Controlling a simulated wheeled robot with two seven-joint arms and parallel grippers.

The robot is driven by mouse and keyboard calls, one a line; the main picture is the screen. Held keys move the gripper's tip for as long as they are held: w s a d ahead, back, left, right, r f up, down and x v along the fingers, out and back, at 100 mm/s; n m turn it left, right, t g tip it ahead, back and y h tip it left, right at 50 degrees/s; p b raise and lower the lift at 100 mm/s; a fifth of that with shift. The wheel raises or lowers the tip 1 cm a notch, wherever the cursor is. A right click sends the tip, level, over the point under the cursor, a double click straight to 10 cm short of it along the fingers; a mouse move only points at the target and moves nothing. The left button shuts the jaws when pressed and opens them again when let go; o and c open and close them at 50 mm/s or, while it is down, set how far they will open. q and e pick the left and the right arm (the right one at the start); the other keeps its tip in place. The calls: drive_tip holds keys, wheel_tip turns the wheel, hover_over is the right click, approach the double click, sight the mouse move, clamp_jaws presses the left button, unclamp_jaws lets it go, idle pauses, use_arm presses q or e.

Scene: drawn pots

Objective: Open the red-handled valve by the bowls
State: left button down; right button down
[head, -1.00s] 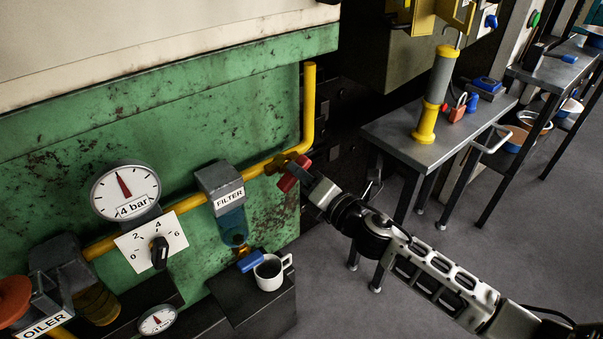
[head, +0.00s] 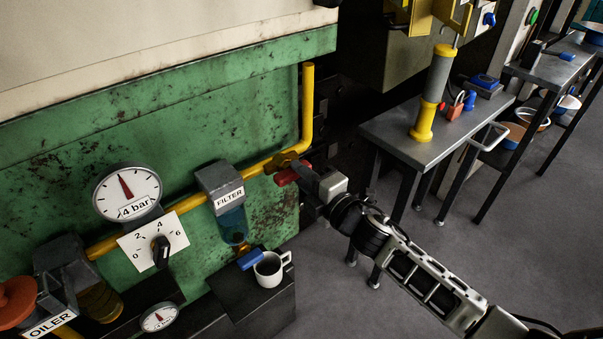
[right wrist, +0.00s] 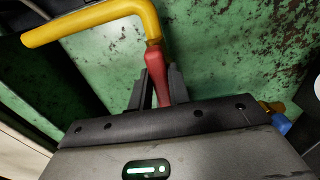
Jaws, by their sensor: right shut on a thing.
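The red valve handle (head: 287,177) is on the yellow pipe, just right of the filter, at a brass-coloured valve body (head: 281,160). It also shows in the right wrist view (right wrist: 157,65), where it runs from the end of the yellow pipe down between my fingers. My right gripper (head: 304,174) is shut on this handle, with dark fingers on both sides of it in the right wrist view (right wrist: 158,88). Several bowls, such as a white-and-brown one (head: 535,118), stand low under the far right bench, well away from this valve. My left gripper is not in view.
The filter (head: 221,190) hangs left of the valve, with a blue handle (head: 250,260) and a mug (head: 270,268) below. A bench (head: 430,140) with a yellow-and-grey cylinder (head: 431,92) and a padlock (head: 455,106) stands right.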

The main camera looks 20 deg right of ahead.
idle(0.4)
drive_tip(key=c, duration=1.3)
unclamp_jaws()
drive_tip(key=shift+s, duration=0.1)
drive_tip(key=b+v, duration=0.2)
drive_tip(key=v, duration=1.3)
drive_tip(key=shift+s+d, duration=0.15)
drive_tip(key=shift+s, duration=0.25)
drive_tip(key=s+a+f+m+g+h, duration=0.1)
drive_tip(key=s+a+f+m+g, duration=0.1)
drive_tip(key=f+m, duration=0.3)
drive_tip(key=s+a+f+m+g+h, duration=0.1)
drive_tip(key=s+a+f+m+g, duration=0.1)
drive_tip(key=f+m, duration=0.3)
drive_tip(key=s+a+f+m+g+h, duration=0.1)
drive_tip(key=s+a+f+m, duration=0.3)
drive_tip(key=m, duration=0.5)
drive_tip(key=shift+s+a+f+m+g, duration=0.1)
drive_tip(key=shift+f+m+g, duration=0.05)
drive_tip(key=shift+f+g, duration=0.3)
drive_tip(key=shift+s+a+f+m+g, duration=0.1)
drive_tip(key=shift+f+m+g, duration=0.05)
drive_tip(key=shift+f+g, duration=0.25)
